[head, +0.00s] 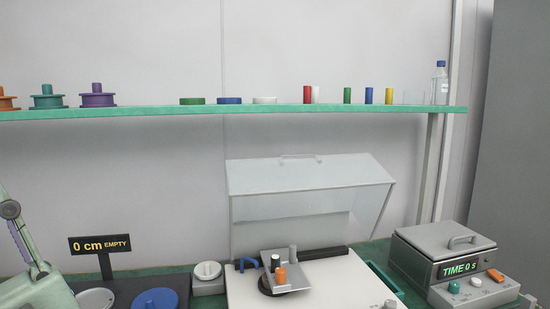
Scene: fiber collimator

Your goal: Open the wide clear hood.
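The wide clear hood (305,176) stands raised in the head view, tilted up at the back of a white base unit (325,287). Its handle (300,157) is at the upper edge. Its lower edge meets a dark bar at the rear of the base. The front of the base is uncovered. A grey bracket with an orange knob (280,274) and a dark round part sits on the base, below and in front of the hood. My gripper is not in view.
A grey box with a handled lid and timer display (459,267) stands right of the base. A sign reading 0 cm EMPTY (100,243) stands left, near a blue disc (155,300). A green shelf (230,110) with small parts runs above the hood.

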